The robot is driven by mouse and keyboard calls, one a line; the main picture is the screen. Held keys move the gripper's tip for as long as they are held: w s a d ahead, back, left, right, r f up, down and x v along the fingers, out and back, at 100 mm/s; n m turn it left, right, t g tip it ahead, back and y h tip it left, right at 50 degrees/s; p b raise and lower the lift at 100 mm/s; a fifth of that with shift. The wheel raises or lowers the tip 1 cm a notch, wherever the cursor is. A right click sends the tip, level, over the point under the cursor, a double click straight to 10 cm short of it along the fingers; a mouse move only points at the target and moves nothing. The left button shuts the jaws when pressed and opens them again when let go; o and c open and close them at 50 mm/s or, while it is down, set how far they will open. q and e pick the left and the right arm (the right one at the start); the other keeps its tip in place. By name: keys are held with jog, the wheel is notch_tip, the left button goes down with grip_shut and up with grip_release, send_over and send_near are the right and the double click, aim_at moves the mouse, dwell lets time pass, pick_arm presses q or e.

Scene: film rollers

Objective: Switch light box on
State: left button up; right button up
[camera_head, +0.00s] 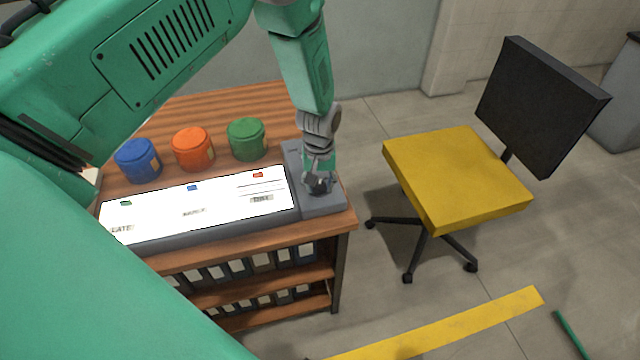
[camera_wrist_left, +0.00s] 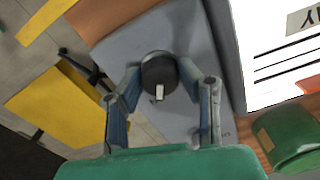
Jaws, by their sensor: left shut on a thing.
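The light box (camera_head: 150,240) lies along the front of a wooden desk, its long top panel (camera_head: 225,203) bright white. The panel carries labels and small blue, green and red pieces. A grey control section (camera_head: 325,203) forms its right end. In the left wrist view, a round dark knob (camera_wrist_left: 158,68) with a white mark sits on this grey section. My left gripper (camera_head: 318,184) points down over the grey section, its two fingers on either side of the knob, shut on it. In the head view the gripper mostly hides the knob. My right gripper is not in view.
Blue (camera_head: 138,160), orange (camera_head: 193,149) and green (camera_head: 246,139) jars stand behind the panel. Shelves with several binders (camera_head: 236,268) are below the desk top. A yellow office chair (camera_head: 455,175) stands to the right, with open floor around it. A yellow stripe (camera_head: 450,325) marks the floor.

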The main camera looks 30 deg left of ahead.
aim_at(320, 183)
pick_arm(q)
jog(key=shift+w+r, duration=0.1)
jog(key=shift+w, duration=0.1)
jog(key=o, duration=1.1)
jog(key=shift+o, duration=0.2)
jog(key=shift+s, duration=0.1)
jog(key=shift+r, duration=0.3)
notch_tip(320, 183, up, 11)
